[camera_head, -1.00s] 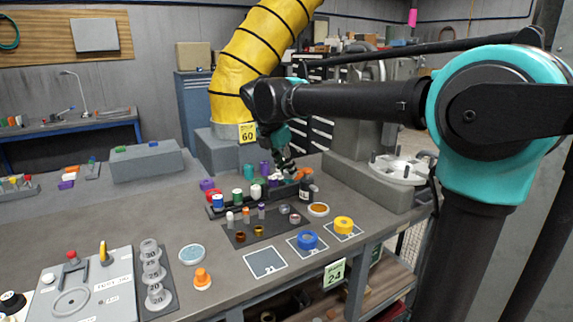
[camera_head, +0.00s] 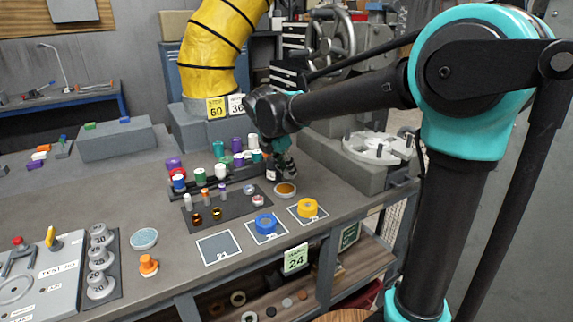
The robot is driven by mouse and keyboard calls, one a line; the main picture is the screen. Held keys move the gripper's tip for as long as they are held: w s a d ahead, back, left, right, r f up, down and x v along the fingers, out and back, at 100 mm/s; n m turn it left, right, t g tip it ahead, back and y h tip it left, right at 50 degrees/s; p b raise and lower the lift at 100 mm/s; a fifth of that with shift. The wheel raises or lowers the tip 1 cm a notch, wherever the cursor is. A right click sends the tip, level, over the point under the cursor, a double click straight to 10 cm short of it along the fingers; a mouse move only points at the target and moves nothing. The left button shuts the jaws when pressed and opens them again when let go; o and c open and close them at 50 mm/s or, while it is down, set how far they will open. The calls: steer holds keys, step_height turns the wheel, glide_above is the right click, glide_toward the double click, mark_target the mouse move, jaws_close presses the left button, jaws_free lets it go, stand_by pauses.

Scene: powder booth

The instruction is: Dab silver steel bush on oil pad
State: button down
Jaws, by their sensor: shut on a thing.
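My gripper (camera_head: 284,172) points down at the back of the bench, just behind and above a round dish with an amber pad (camera_head: 285,189), which looks like the oil pad. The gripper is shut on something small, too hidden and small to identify. Two small pale, silvery rings, one (camera_head: 248,189) and another (camera_head: 258,200), sit on the dark mat left of the dish. I cannot tell whether either is the silver steel bush.
A rack of coloured spools (camera_head: 220,178) is farther left. Two brass rings (camera_head: 207,215) sit on the mat (camera_head: 232,209).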

mark_target(285, 177)
steer(key=shift+f, duration=2.3)
steer(key=shift+f, duration=0.6)
step_height(285, 177, up, 7)
stand_by(0.4)
steer(key=shift+s, duration=0.1)
stand_by(0.4)
